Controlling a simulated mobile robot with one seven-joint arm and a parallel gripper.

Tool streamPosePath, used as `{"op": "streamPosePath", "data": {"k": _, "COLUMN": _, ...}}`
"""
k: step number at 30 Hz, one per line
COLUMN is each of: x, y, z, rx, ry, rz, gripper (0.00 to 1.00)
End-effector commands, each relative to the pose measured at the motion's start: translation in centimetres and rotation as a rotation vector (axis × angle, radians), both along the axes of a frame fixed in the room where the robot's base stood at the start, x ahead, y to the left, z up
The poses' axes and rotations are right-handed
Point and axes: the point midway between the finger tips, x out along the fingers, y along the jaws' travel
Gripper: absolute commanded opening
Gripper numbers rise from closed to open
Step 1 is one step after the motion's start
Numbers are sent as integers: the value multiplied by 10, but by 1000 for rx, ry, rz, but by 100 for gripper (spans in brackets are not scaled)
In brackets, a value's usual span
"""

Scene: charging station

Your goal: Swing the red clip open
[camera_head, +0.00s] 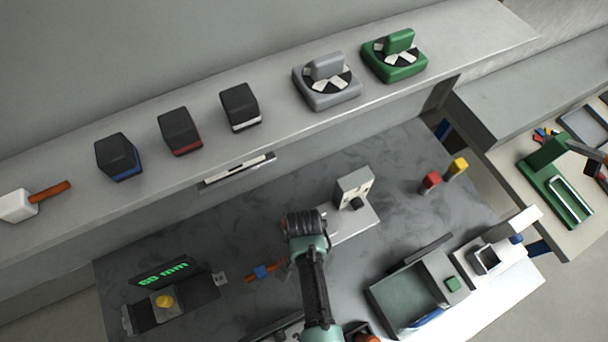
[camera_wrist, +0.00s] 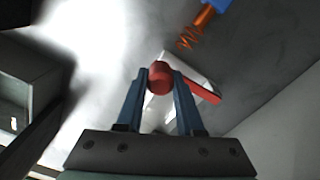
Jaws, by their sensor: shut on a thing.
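In the wrist view, the red clip (camera_wrist: 205,90) has a round red end with an arm reaching out to the right, over a pale base plate (camera_wrist: 194,64). My gripper (camera_wrist: 160,76) is shut on the round red end, with one blue finger on each side. In the head view, my arm hides the fingertips, and I cannot make out the clip there.
A blue and orange tool with a coiled tip (camera_wrist: 200,22) lies close to the clip; it also shows in the head view (camera_head: 262,271). A grey fixture with a socket (camera_head: 352,188) stands right of my wrist. A grey-green open bin (camera_head: 405,290) is at the lower right. Black chargers (camera_head: 180,130) line the shelf.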

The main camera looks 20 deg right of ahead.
Motion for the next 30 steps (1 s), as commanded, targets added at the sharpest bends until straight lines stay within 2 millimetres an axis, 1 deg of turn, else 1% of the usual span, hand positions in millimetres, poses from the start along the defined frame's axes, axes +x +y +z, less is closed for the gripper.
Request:
{"op": "streamPosePath", "data": {"k": 7, "x": 0, "y": 1, "z": 0, "rx": 1, "ry": 2, "rz": -36, "gripper": 0}}
{"op": "streamPosePath", "data": {"k": 17, "x": 0, "y": 1, "z": 0, "rx": 4, "ry": 2, "rz": -40, "gripper": 0}}
{"op": "streamPosePath", "data": {"k": 18, "x": 0, "y": 2, "z": 0, "rx": 4, "ry": 1, "rz": -40, "gripper": 38}}
{"op": "streamPosePath", "data": {"k": 23, "x": 0, "y": 1, "z": 0, "rx": 3, "ry": 1, "rz": -39, "gripper": 66}}
{"op": "streamPosePath", "data": {"k": 30, "x": 0, "y": 1, "z": 0, "rx": 2, "ry": 1, "rz": -38, "gripper": 66}}
